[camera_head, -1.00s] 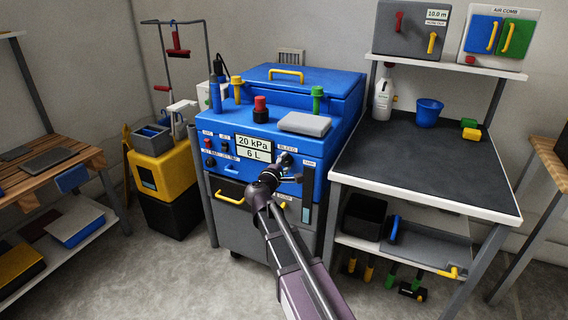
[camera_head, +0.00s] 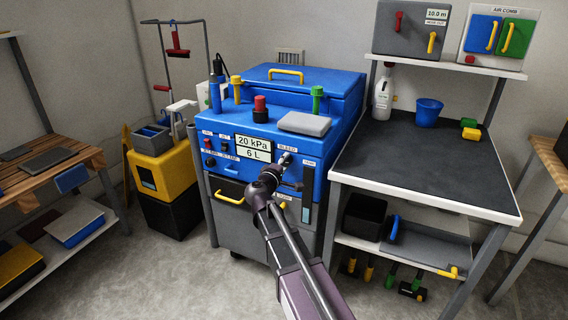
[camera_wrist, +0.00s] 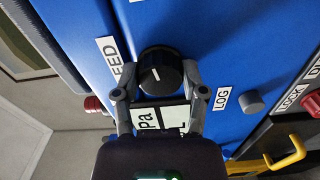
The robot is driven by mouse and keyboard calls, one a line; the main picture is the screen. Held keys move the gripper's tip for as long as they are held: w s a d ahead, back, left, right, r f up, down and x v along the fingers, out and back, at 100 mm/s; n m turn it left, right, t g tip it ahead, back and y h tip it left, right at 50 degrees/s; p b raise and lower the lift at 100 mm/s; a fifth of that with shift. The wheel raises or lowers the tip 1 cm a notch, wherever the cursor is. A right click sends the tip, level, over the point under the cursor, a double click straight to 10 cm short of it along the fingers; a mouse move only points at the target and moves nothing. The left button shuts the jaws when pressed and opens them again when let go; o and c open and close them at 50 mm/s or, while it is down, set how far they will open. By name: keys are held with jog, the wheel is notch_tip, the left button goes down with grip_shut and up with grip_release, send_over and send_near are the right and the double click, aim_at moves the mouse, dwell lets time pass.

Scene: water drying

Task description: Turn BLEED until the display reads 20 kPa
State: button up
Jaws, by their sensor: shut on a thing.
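The BLEED knob (camera_wrist: 160,70) is black with a white pointer line and sits on the blue front panel. In the head view it (camera_head: 285,159) is small, below the BLEED label (camera_head: 287,148). My gripper (camera_wrist: 157,84) has one finger on each side of the knob and is shut on it. In the head view my gripper (camera_head: 284,170) reaches up to the panel from below. The display (camera_head: 253,148) reads 20 kPa above 6 L. In the wrist view the display (camera_wrist: 160,116) is partly hidden by my gripper.
A LOG button (camera_wrist: 251,102) and a yellow handle (camera_wrist: 284,155) are near the knob. A dark-topped bench (camera_head: 430,160) stands close on the right. A yellow and black unit (camera_head: 165,160) stands on the left. Grey floor is open in front.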

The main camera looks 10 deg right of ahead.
jog(key=o, duration=1.1)
jog(key=shift+w+a, duration=0.1)
jog(key=shift+w, duration=0.05)
jog(key=shift+o, duration=0.2)
jog(key=shift+s, duration=0.2)
jog(key=shift+s+a, duration=0.25)
jog(key=shift+s, duration=0.2)
jog(key=v, duration=1)
jog(key=shift+s+a, duration=0.25)
